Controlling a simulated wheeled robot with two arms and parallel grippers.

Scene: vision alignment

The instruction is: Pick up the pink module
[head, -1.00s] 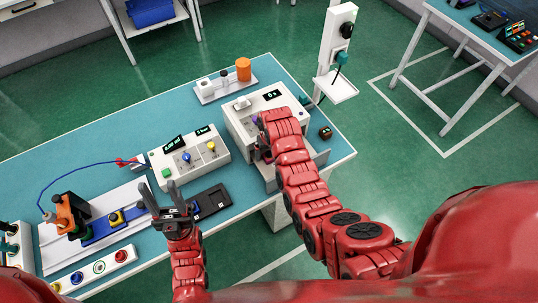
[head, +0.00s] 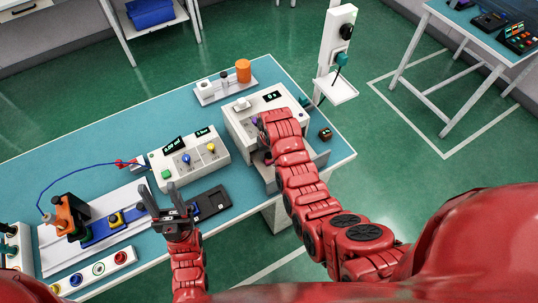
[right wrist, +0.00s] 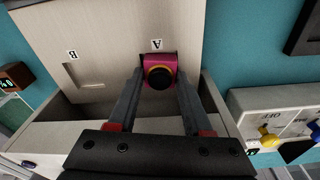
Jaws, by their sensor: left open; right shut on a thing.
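The pink module (right wrist: 158,66), with a dark round knob ringed in yellow, is at the slot marked A on a pale panel (right wrist: 115,30) in the right wrist view. My right gripper (right wrist: 158,82) has one finger on each side of it and is shut on it. I cannot tell whether the module is clear of its slot. In the head view my right arm hides the module, and its hand is at the front of the white box (head: 243,118). My left gripper (head: 168,200) is open and empty above the table, near a black tray.
The empty slot B (right wrist: 83,76) is beside slot A. A white panel with knobs (head: 187,158) stands left of the box. A dark small block (head: 325,134) lies right of it.

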